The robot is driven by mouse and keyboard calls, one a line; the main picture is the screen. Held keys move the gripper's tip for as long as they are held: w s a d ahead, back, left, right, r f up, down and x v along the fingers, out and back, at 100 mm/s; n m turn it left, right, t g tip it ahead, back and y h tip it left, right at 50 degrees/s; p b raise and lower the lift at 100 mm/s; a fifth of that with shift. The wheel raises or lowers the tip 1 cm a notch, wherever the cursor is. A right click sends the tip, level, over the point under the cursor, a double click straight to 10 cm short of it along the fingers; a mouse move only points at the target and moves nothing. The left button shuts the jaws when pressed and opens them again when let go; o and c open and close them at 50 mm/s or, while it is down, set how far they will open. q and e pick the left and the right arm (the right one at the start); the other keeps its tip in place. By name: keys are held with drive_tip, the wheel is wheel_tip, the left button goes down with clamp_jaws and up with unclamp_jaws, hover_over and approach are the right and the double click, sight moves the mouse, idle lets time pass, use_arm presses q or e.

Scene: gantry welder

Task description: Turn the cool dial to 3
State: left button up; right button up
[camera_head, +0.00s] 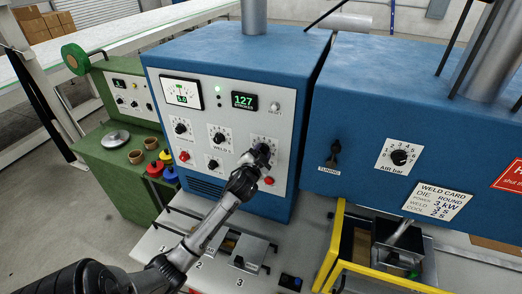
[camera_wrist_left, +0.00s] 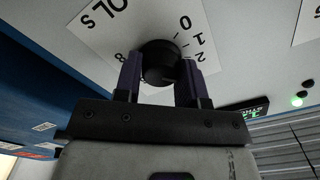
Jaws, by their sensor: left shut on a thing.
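The cool dial (camera_wrist_left: 160,60) is a round black knob on a white label in the left wrist view. Part of the label's lettering, "OL S", and the numbers 0, 1, 2 and 8 show around it. My left gripper (camera_wrist_left: 160,78) is shut on the dial, with one dark finger on each side of it. Its pointer cannot be made out. In the head view my left gripper (camera_head: 259,155) is at the right side of the blue welder's light panel and hides most of the dial. My right gripper is not in view.
Other black dials, such as the weld dial (camera_head: 218,138), sit left of my gripper. A red button (camera_head: 268,181) is just below it. A green display (camera_head: 244,100) reads 127. The air dial (camera_head: 399,157) and weld card (camera_head: 437,200) are on the right blue housing.

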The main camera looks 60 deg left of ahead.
use_arm(q)
drive_tip(key=shift+m+p, duration=0.3)
drive_tip(key=shift+m, duration=0.5)
drive_tip(key=o, duration=0.9)
drive_tip(key=shift+b+v, duration=1.7)
drive_tip(key=shift+v, duration=5.2)
